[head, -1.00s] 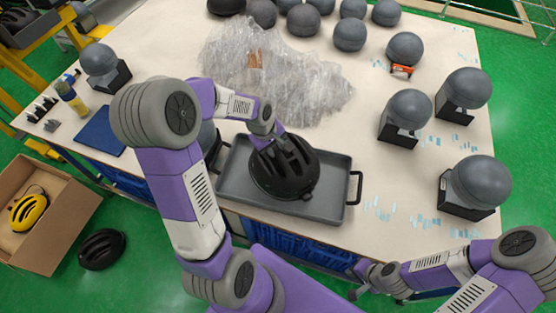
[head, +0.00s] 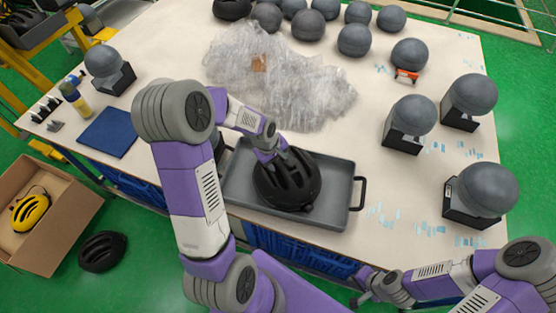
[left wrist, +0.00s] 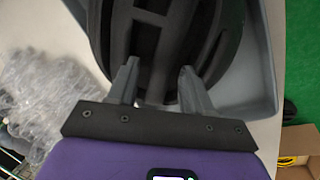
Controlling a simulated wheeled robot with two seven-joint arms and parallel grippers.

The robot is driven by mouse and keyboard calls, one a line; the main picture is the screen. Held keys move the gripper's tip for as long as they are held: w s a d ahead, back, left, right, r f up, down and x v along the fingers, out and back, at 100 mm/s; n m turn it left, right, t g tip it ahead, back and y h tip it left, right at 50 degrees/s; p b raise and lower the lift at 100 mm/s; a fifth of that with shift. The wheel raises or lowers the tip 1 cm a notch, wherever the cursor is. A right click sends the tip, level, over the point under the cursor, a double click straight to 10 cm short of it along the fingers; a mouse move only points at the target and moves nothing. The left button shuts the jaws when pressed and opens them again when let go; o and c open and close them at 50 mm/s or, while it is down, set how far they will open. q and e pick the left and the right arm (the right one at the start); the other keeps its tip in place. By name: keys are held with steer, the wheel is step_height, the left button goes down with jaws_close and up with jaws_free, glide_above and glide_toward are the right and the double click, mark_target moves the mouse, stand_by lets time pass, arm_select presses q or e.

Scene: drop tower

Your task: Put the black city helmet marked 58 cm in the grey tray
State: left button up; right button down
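A black helmet (head: 298,190) with long vents sits in the grey tray (head: 338,208) near the table's front edge; no size mark is readable on it. My left gripper (head: 283,160) is at the helmet's upper left side. In the left wrist view, the left gripper's fingers (left wrist: 158,82) stand apart, with the black helmet (left wrist: 165,30) just beyond and between them. Whether a finger touches the shell cannot be told. The tray wall (left wrist: 262,60) shows at right there. My right gripper (head: 362,284) is low in front of the table, too small to judge its fingers.
Clear plastic wrap (head: 280,85) lies behind the tray. Grey head forms on black stands (head: 408,124) fill the right side. A blue pad (head: 107,132) lies at left. On the floor are a carton (head: 60,235) with a yellow helmet (head: 30,210) and another black helmet (head: 102,251).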

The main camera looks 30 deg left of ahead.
arm_select(q)
steer(key=shift+r, duration=0.25)
steer(key=p+v, duration=0.2)
steer(key=v, duration=1)
